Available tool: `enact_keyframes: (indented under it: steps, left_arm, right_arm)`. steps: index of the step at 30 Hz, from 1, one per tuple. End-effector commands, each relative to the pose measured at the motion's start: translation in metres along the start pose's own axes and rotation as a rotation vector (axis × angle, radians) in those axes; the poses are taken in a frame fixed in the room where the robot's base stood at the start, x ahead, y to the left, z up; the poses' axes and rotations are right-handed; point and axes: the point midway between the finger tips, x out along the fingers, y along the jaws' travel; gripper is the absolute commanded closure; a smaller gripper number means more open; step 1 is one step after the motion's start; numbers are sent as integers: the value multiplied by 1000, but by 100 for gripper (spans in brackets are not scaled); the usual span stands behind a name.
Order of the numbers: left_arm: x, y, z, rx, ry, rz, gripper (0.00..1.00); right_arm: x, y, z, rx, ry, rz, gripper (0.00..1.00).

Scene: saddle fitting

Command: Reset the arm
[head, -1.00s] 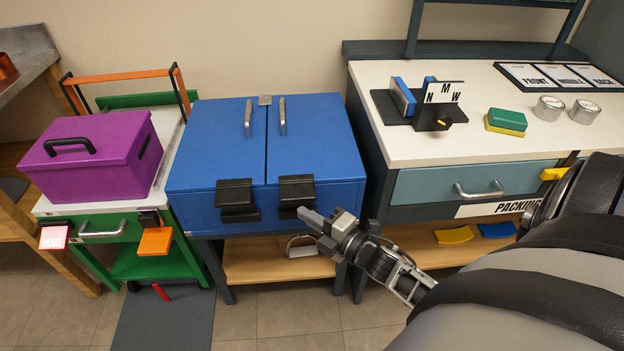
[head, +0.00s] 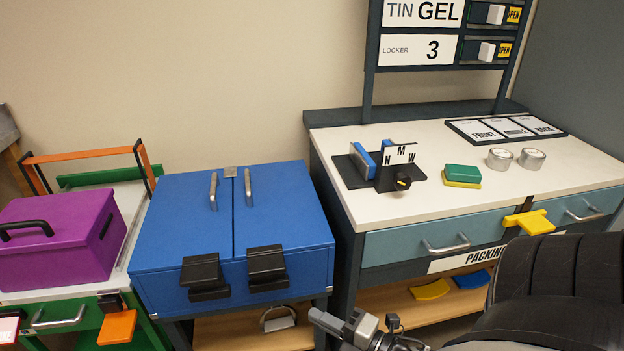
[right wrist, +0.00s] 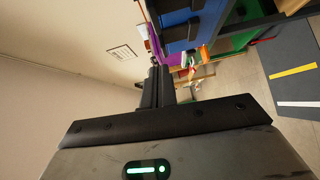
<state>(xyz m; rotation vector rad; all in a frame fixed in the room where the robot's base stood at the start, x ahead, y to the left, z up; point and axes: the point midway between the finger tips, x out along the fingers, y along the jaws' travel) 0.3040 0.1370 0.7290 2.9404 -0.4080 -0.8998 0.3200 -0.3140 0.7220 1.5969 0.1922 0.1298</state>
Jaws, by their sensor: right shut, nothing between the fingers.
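My right gripper (head: 330,322) is low in the head view, in front of the right end of the blue cabinet (head: 180,245) and apart from it. Its fingers are closed together with nothing between them. In the right wrist view the closed dark fingers (right wrist: 158,85) point away from the camera, with the blue cabinet (right wrist: 180,25) beyond them. My right arm (head: 560,290) fills the lower right of the head view. My left gripper is not in view.
A purple box (head: 55,240) stands on the green cart at left. The white-topped packing bench (head: 400,225) holds a dial fixture (head: 390,170), a green-yellow block (head: 462,175) and two tins (head: 515,158). A sign rack (head: 420,50) rises behind. Two black handles stick out from the blue cabinet's front.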

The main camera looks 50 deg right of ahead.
Motion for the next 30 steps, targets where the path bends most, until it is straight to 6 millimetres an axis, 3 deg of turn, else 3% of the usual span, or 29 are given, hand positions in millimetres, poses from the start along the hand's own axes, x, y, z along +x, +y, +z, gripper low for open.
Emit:
enact_keyframes:
  steps: [9,13,17,22,27,30]
  left_arm:
    - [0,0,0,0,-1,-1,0]
    - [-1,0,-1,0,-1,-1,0]
    - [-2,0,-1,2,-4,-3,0]
    - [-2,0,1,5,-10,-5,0]
    - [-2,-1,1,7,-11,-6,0]
    - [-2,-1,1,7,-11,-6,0]
  right_arm:
    - [2,0,-2,21,-6,-3,100]
    - [14,3,-17,241,-67,-38,100]
    - [28,4,-56,691,-176,-132,100]
    - [29,1,-125,1258,-302,-319,100]
    - [21,4,-170,1546,-376,-460,100]
    - [20,4,-175,1570,-384,-476,100]
